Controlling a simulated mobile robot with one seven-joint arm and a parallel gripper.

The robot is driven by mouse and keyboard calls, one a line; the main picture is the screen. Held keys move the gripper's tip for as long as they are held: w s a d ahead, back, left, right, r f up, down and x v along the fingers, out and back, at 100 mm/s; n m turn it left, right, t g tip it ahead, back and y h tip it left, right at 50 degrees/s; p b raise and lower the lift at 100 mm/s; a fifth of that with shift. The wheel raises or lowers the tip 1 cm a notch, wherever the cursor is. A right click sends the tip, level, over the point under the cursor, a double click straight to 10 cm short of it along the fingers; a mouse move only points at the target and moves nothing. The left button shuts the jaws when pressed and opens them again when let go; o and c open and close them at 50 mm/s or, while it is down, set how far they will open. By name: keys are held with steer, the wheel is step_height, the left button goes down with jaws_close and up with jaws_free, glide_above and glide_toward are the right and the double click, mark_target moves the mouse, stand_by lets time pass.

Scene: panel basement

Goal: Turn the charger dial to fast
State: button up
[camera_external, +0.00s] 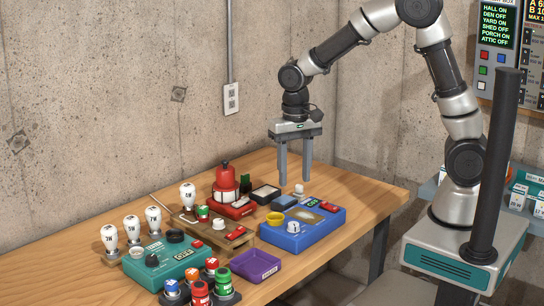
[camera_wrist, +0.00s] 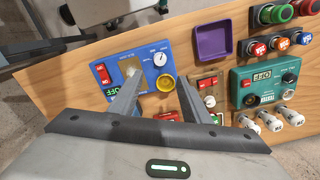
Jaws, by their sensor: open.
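My gripper (camera_external: 295,183) is open and empty, fingers pointing down above the far side of a blue box (camera_external: 318,232). The blue box has a white round dial (camera_external: 293,227) on its near side, a yellow ring-shaped part (camera_external: 275,218), a red switch and a small display. In the wrist view the dial (camera_wrist: 160,58) lies beyond the fingertips, with a pointer on a white face; the display (camera_wrist: 111,93) reads OFF. A teal box (camera_external: 165,262) with a black knob (camera_external: 152,260) also shows a display reading OFF (camera_wrist: 261,78). The labels are too small to tell which is the charger.
A wooden panel with a white knob (camera_external: 219,224), a red device (camera_external: 226,185) and white bulb-shaped handles (camera_external: 132,229) stand left of the blue box. A purple tray (camera_external: 256,268) and several coloured buttons (camera_external: 200,291) lie near the table's front edge.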

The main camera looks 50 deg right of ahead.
mark_target(293, 223)
step_height(293, 223, down, 14)
steer(key=shift+r, duration=0.25)
steer(key=shift+c, duration=0.4)
steer(key=c, duration=1)
steer(key=shift+o, duration=0.2)
steer(key=shift+n+b, duration=0.4)
steer(key=o, duration=1)
steer(key=shift+o, duration=0.2)
steer(key=shift+r, duration=0.1)
step_height(293, 223, up, 17)
steer(key=shift+r, duration=0.2)
